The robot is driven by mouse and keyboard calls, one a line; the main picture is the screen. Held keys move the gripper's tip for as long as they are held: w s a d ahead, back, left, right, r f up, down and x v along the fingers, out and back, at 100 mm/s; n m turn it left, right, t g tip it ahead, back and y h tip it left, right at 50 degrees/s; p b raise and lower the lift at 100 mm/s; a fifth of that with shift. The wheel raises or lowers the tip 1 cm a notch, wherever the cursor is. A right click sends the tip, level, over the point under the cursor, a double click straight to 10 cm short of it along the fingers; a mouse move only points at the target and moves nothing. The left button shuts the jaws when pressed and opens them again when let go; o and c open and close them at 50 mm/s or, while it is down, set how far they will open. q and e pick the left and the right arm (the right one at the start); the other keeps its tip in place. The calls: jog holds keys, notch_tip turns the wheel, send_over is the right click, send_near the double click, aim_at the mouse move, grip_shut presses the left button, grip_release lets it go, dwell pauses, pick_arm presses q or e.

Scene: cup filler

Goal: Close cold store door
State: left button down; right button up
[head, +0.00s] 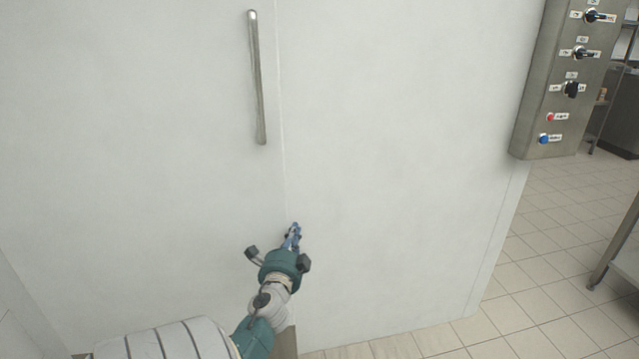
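The cold store door (130,130) is a large white panel on the left with a vertical metal bar handle (257,80) near its right edge. A thin vertical seam parts it from the white wall panel (400,160) on the right. The two look about flush. My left gripper (294,230) is below the handle, close in front of the seam, with its blue fingers pointing at the panel. Its fingers look close together, but I cannot tell whether they are shut or whether they touch the surface. My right gripper is not in view.
A metal control box (565,80) with several knobs, a red button and a blue button sticks out at the upper right. A metal table or rack (620,250) stands at the right edge. Tiled floor (540,260) between them is clear.

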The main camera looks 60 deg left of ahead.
aim_at(279, 232)
pick_arm(q)
jog(key=s, duration=0.1)
jog(key=s+a, duration=0.1)
jog(key=s, duration=0.1)
jog(key=shift+s+a+f, duration=0.1)
jog(key=shift+s+a, duration=0.25)
jog(key=shift+s, duration=0.15)
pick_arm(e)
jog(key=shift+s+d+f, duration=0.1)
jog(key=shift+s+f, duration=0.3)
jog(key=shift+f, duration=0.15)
pick_arm(q)
jog(key=shift+s+a+f, duration=0.1)
